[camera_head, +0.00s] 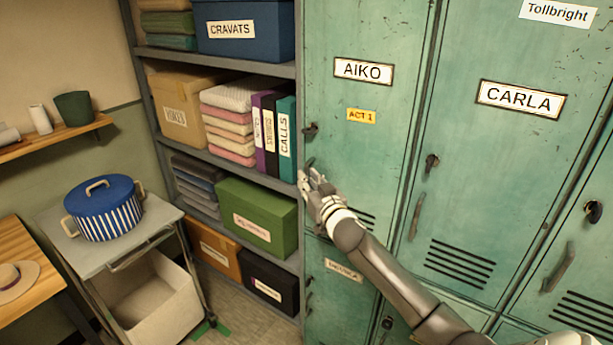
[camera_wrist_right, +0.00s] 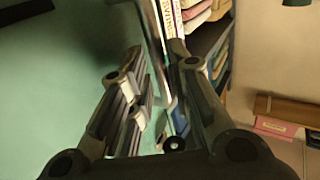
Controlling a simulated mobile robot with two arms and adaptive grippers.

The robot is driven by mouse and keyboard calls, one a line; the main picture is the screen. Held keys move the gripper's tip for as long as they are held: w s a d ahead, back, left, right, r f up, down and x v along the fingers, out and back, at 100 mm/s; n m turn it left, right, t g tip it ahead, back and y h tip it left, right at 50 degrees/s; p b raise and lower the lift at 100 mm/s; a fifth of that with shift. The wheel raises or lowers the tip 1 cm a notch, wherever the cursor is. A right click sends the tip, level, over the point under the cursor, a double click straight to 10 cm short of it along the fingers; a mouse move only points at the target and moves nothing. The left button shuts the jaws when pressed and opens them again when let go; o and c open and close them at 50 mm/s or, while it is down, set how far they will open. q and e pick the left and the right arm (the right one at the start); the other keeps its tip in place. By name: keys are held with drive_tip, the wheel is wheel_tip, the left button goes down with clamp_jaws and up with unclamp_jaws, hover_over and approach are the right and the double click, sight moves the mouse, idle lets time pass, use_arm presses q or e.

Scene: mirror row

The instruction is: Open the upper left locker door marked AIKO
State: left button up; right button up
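The AIKO locker door (camera_head: 378,110) is teal, at the upper left of the locker row, and looks shut. It carries a white AIKO plate (camera_head: 363,71) and a yellow ACT 1 tag (camera_head: 361,115). A dark lock (camera_head: 311,130) sits near its left edge, with the handle (camera_head: 309,162) below, mostly hidden by my right gripper (camera_head: 312,180). In the right wrist view, the right gripper (camera_wrist_right: 157,58) is open, its fingers apart beside the teal door (camera_wrist_right: 60,80). A grey upright bar shows between the fingers; I cannot tell whether it is the handle. My left gripper is not in view.
The CARLA locker door (camera_head: 490,150) is shut to the right. Left of the lockers stands a grey shelf (camera_head: 215,55) with boxes and folders. A cart (camera_head: 105,255) with a blue striped pot (camera_head: 104,212) stands at the left. Some floor is free before the shelf.

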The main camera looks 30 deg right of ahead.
drive_tip(key=shift+w+d, duration=0.15)
drive_tip(key=shift+w, duration=0.75)
clamp_jaws()
